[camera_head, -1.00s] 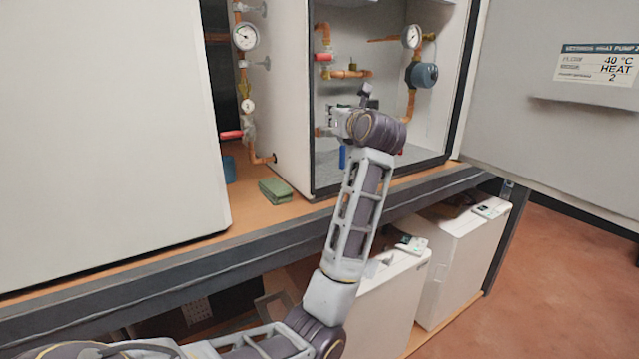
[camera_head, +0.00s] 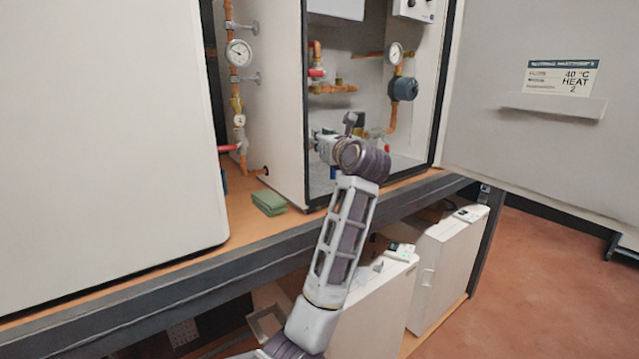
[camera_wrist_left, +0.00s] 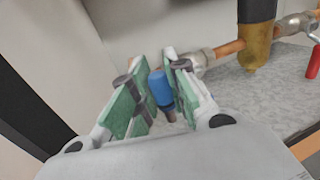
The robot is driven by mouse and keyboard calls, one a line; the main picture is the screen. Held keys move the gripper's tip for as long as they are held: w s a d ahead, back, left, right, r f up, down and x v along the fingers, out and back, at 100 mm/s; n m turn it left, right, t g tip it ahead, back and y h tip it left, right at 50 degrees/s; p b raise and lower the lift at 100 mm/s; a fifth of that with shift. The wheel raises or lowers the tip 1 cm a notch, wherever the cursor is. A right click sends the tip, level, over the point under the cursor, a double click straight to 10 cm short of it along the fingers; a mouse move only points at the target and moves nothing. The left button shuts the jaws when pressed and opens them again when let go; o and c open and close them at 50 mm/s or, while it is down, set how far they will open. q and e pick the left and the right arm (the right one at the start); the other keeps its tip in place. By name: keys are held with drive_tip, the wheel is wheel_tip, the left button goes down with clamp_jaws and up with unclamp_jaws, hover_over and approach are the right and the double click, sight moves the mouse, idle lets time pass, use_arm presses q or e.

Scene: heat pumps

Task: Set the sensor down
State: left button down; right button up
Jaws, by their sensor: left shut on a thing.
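My left gripper (camera_head: 322,142) is inside the open heat pump cabinet (camera_head: 279,105), above its floor. In the left wrist view, its green-padded fingers (camera_wrist_left: 158,72) are shut around a blue cylindrical piece, which I take for the sensor (camera_wrist_left: 160,90). The fingers hide part of the sensor. In the head view, a small blue bit (camera_head: 333,173) shows just below the gripper, and my wrist covers much around it. I cannot tell whether the sensor touches anything below. My right gripper is not in view.
In the wrist view, a brass fitting (camera_wrist_left: 254,58) and red handle (camera_wrist_left: 313,62) are at right. A green block (camera_head: 269,202) lies on the bench. The open door (camera_head: 520,140) is at right.

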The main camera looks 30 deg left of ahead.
use_arm(q)
drive_tip(key=shift+f, duration=0.35)
wheel_tip(320, 180, down, 4)
drive_tip(key=shift+r, duration=0.1)
drive_tip(key=shift+f, duration=0.65)
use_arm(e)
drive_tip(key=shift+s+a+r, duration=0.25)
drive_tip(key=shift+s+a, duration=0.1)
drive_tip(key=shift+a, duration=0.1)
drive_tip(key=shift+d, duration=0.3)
use_arm(q)
drive_tip(key=shift+f+p, duration=0.4)
drive_tip(key=shift+f, duration=1.55)
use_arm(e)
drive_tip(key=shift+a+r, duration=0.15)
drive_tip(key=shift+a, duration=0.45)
